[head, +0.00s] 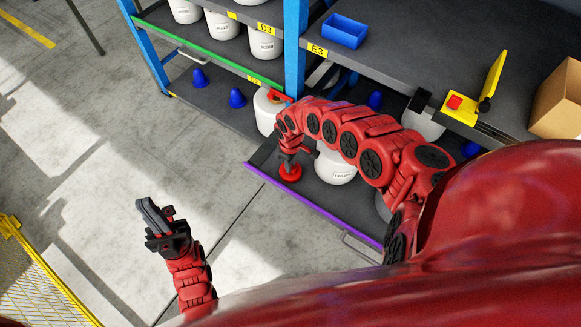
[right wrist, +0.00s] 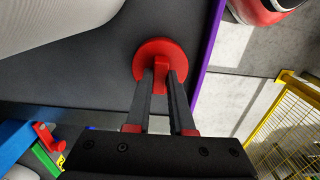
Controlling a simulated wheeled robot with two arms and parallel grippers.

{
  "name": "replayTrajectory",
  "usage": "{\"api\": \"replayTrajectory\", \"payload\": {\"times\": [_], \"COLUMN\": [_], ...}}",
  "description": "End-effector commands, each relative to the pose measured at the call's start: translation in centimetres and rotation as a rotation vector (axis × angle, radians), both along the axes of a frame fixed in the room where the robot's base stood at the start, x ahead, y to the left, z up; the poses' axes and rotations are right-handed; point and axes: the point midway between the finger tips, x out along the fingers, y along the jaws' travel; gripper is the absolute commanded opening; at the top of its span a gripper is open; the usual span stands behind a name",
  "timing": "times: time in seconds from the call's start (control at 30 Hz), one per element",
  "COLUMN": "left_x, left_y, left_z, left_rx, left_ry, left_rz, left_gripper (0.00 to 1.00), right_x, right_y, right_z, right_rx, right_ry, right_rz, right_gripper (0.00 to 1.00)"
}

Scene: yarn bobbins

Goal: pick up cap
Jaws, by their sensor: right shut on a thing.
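The red cap (head: 290,174) is a round disc with a raised grip. It is at the dark lower shelf near the purple front edge. My right gripper (head: 288,157) is above it. In the right wrist view, both fingers (right wrist: 160,82) are shut on the raised grip of the cap (right wrist: 160,48). I cannot tell whether the cap touches the shelf. My left gripper (head: 158,222) is empty over the floor at the lower left; I cannot tell how far its fingers are apart.
A white container (head: 335,166) stands right of the cap, partly behind my right arm. Another white container (head: 266,112) stands to the left. Blue cones (head: 237,98) stand on the lower shelf. A blue post (head: 295,45) and the upper shelf (head: 400,50) are behind.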

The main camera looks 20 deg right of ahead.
Motion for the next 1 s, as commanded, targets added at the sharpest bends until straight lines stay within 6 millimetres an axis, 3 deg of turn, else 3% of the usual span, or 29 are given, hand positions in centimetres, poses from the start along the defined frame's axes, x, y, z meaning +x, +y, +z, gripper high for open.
{"api": "replayTrajectory", "payload": {"times": [0.27, 0.47, 0.63, 1.0], "left_x": [0.0, 0.0, 0.0, 0.0], "left_y": [0.0, 0.0, 0.0, 0.0], "left_z": [-0.2, -0.6, -0.1, 4.9], "left_rx": [0.000, 0.000, 0.000, 0.000], "left_ry": [0.000, 0.000, 0.000, 0.000], "left_rz": [0.000, 0.000, 0.000, 0.000], "left_gripper": [0.00, 0.00, 0.00, 0.00], "right_x": [0.1, 0.1, -3.0, -9.1], "right_y": [0.0, -0.3, -0.9, -1.3], "right_z": [0.8, 3.3, 4.0, 5.1], "right_rx": [0.001, -0.005, -0.009, 0.001], "right_ry": [-0.001, -0.001, 0.002, 0.004], "right_rz": [0.002, 0.001, 0.000, -0.004], "right_gripper": [0.00, 0.00, 0.00, 0.00]}}
